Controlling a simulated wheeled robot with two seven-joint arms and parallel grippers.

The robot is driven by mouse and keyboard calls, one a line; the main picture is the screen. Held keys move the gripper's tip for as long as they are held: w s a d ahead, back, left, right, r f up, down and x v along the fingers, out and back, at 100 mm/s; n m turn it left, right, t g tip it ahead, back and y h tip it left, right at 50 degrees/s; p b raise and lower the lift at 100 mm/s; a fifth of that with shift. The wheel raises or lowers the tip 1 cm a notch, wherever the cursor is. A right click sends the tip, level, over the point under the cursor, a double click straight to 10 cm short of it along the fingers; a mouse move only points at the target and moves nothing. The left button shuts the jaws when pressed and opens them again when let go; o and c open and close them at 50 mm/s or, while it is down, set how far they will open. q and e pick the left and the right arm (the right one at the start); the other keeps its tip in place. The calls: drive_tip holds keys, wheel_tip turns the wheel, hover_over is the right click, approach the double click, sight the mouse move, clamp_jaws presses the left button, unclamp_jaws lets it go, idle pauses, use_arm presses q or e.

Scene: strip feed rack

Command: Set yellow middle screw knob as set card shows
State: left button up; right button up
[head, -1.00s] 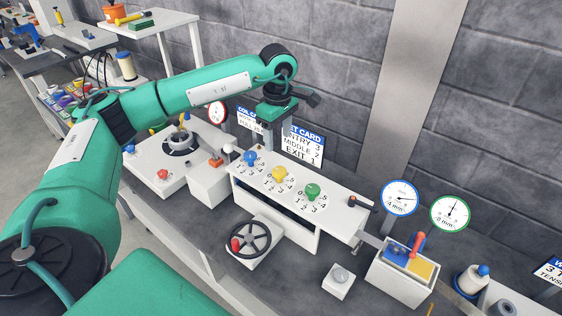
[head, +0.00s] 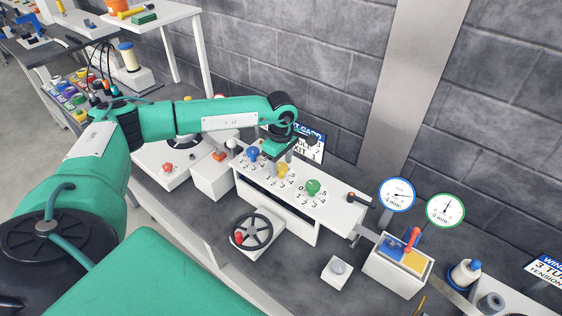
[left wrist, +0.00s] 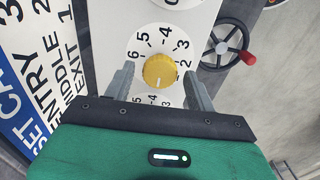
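The yellow middle knob (head: 283,171) stands between the blue knob (head: 252,153) and the green knob (head: 313,187) on the white panel. My left gripper (head: 277,161) is over it, fingers downward. In the left wrist view the yellow knob (left wrist: 160,71) lies between the open fingers of the left gripper (left wrist: 158,70), with a gap on each side. Its pale mark points toward the gripper body; the numeral there is hidden. The set card (left wrist: 50,85) reads entry 3, middle 2, exit 1; in the head view my arm partly covers the set card (head: 316,146). My right gripper is out of view.
A black handwheel (head: 251,232) with a red grip stands in front of the panel. Two round gauges (head: 397,195) and a box with a red lever (head: 413,239) are to the right. The wall is close behind the panel.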

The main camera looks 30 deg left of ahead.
use_arm(q)
drive_tip(key=c, duration=0.7)
drive_tip(key=shift+c, duration=0.8)
drive_tip(key=shift+f+n+b, duration=0.2)
drive_tip(key=shift+n+b, duration=0.3)
drive_tip(key=shift+b, duration=0.3)
drive_tip(key=n+b, duration=0.4)
drive_tip(key=shift+f, duration=0.1)
drive_tip(key=shift+n+b, duration=1)
drive_tip(key=n+b, duration=0.4)
drive_tip(key=n, duration=0.1)
drive_tip(key=n+b, duration=0.1)
drive_tip(key=n, duration=0.3)
drive_tip(key=shift+r+b, duration=0.2)
drive_tip(key=shift+b, duration=0.15)
drive_tip(key=shift+n+b, duration=0.3)
drive_tip(key=shift+n, duration=0.5)
drive_tip(key=shift+r, duration=0.1)
